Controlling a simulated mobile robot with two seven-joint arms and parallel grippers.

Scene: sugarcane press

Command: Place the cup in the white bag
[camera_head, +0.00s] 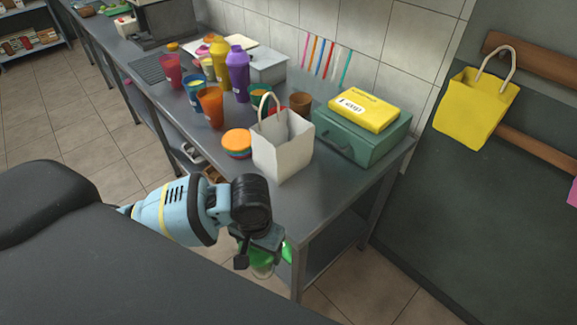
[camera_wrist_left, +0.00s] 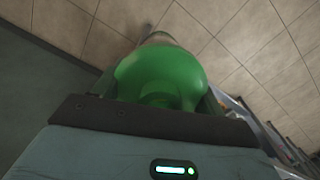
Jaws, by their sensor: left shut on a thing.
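The white bag (camera_head: 283,158) stands upright on the steel counter, its handle raised and its top open. My left gripper (camera_head: 264,246) is shut on a green cup (camera_head: 258,257), in front of the counter's near edge and below the bag in the picture. The cup is partly hidden by the gripper in the head view. In the left wrist view the green cup (camera_wrist_left: 165,72) fills the space between the fingers, with the floor behind it. My right gripper is not in view.
The steel counter (camera_head: 215,158) holds a stack of coloured lids (camera_head: 237,143) left of the bag, an orange cup (camera_head: 211,106), a purple bottle (camera_head: 238,73) and a green case (camera_head: 365,138) with a yellow box (camera_head: 364,110) on top. A yellow bag (camera_head: 474,108) hangs at right.

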